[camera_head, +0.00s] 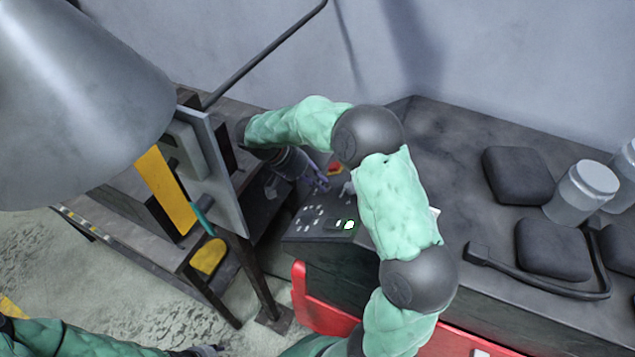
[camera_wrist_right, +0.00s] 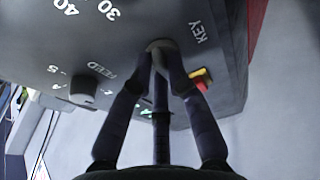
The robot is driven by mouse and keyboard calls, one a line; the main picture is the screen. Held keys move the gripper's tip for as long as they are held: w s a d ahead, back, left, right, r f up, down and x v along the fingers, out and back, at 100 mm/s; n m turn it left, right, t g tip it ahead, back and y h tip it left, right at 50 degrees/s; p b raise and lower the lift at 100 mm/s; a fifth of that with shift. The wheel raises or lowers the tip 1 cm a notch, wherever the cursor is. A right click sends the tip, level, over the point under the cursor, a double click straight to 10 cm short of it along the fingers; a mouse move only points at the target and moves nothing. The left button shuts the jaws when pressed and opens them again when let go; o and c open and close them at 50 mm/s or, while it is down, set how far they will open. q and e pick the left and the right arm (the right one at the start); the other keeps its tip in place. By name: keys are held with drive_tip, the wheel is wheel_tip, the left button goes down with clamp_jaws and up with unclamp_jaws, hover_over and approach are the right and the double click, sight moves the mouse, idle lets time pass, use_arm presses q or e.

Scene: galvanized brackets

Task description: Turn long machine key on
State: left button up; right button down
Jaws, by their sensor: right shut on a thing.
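The long machine's dark control panel (camera_head: 318,238) stands at the middle of the head view, with white markings and a small green-lit spot (camera_head: 349,225). My right gripper (camera_head: 322,186) reaches the panel from behind.
A red and yellow button (camera_wrist_right: 201,80) sits close to the right finger; a FEED knob (camera_wrist_right: 83,87) is to the left. A grey upright plate (camera_head: 222,170) stands left of the panel. Dark pads (camera_head: 518,175) and a grey canister (camera_head: 580,192) lie on the right surface.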

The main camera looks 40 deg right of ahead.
idle(0.4)
drive_tip(key=c, duration=1.2)
unclamp_jaws()
drive_tip(key=v, duration=1.2)
drive_tip(key=shift+w, duration=0.15)
